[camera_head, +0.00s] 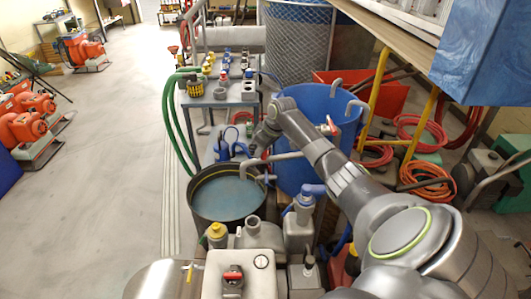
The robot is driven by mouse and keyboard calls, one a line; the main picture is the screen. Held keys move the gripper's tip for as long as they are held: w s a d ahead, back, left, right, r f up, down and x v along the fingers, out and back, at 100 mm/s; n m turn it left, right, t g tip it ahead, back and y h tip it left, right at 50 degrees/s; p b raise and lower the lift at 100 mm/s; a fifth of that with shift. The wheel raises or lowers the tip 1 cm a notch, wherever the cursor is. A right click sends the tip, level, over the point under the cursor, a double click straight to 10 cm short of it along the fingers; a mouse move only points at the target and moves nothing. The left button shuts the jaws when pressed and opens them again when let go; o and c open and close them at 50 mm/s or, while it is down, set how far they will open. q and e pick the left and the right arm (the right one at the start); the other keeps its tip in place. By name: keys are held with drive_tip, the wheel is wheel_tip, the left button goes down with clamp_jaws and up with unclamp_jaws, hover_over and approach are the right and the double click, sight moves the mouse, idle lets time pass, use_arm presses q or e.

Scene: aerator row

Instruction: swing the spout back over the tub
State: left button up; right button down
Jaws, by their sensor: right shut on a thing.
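The tub (192,207) is a round dark vessel holding blue-grey water, left of the middle. The spout (285,156) is a pale grey pipe running left from the blue barrel's side. Its bent end is above the right, far part of the tub. My right arm reaches in from the lower right. My right gripper (258,147) is at the spout, near the tub's far right rim, and is shut on it. The fingers are small and dark here, so the exact contact is hard to see. My left gripper is not in view.
A large blue barrel (312,108) stands right behind the spout. A grey bench (219,98) with small fittings is behind the tub. Green hoses (170,110) curve at its left. Pump housings (240,270) crowd the front. Open floor (110,170) lies left.

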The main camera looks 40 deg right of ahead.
use_arm(q)
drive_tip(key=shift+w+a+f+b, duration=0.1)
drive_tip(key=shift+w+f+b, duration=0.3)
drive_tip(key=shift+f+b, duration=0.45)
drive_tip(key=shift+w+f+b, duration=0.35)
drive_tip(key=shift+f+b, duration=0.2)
drive_tip(key=shift+b, duration=0.6)
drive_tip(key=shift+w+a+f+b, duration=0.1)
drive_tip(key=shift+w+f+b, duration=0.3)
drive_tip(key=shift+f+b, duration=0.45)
use_arm(e)
drive_tip(key=w+d+m+h, duration=0.2)
drive_tip(key=w+d+m, duration=0.5)
drive_tip(key=shift+d+h, duration=0.3)
drive_tip(key=shift+h, duration=0.1)
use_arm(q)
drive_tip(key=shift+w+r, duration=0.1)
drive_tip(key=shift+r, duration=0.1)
use_arm(e)
drive_tip(key=c, duration=1.3)
unclamp_jaws()
drive_tip(key=shift+o, duration=0.2)
